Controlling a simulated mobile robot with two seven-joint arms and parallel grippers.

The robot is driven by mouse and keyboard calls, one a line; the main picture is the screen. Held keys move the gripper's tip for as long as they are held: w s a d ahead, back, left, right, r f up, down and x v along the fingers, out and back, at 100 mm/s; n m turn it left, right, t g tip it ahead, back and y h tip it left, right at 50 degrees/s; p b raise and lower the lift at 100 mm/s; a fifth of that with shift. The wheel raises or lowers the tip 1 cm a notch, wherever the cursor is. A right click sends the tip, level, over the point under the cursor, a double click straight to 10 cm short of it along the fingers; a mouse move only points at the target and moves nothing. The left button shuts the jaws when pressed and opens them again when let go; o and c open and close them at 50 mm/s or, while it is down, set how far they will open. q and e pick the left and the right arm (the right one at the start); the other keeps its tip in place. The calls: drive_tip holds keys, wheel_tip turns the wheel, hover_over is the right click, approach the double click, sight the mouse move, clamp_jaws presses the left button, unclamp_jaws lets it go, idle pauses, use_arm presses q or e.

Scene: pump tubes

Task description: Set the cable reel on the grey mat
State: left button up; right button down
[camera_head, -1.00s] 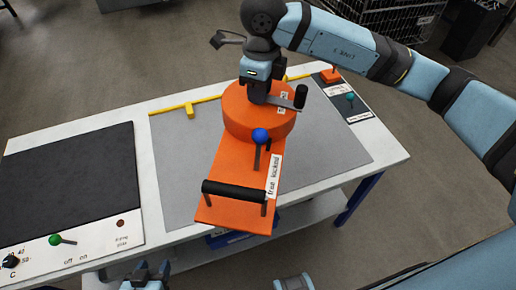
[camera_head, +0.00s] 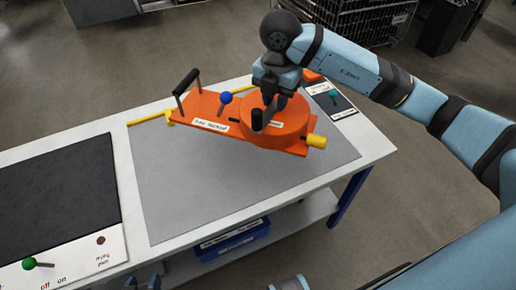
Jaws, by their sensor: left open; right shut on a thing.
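The orange cable reel (camera_head: 210,108), with a round drum, a black carrying bar and a blue-knobbed lever, is over the back part of the grey mat (camera_head: 220,195). Its carrying bar points to the left and back. I cannot tell whether its base touches the mat. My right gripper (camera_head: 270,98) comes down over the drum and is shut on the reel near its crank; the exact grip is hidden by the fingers. My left gripper (camera_head: 143,283) is open and empty at the bottom edge, mostly cut off, well apart from the reel.
A yellow strip (camera_head: 147,119) runs along the mat's back edge. A black panel (camera_head: 55,185) with a green-knobbed lever (camera_head: 29,263) lies at the left. A small dark plate with a teal-knobbed lever (camera_head: 333,94) is at back right. The mat's front is clear. A blue bin (camera_head: 235,241) sits below.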

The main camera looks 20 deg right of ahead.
drive_tip(key=shift+f+b, duration=0.45)
drive_tip(key=shift+f, duration=8.6)
drive_tip(key=c, duration=0.9)
unclamp_jaws()
drive_tip(key=shift+c, duration=0.2)
drive_tip(key=shift+r, duration=0.1)
wheel_tip(320, 180, up, 12)
drive_tip(key=shift+f+p, duration=0.1)
drive_tip(key=shift+p, duration=0.2)
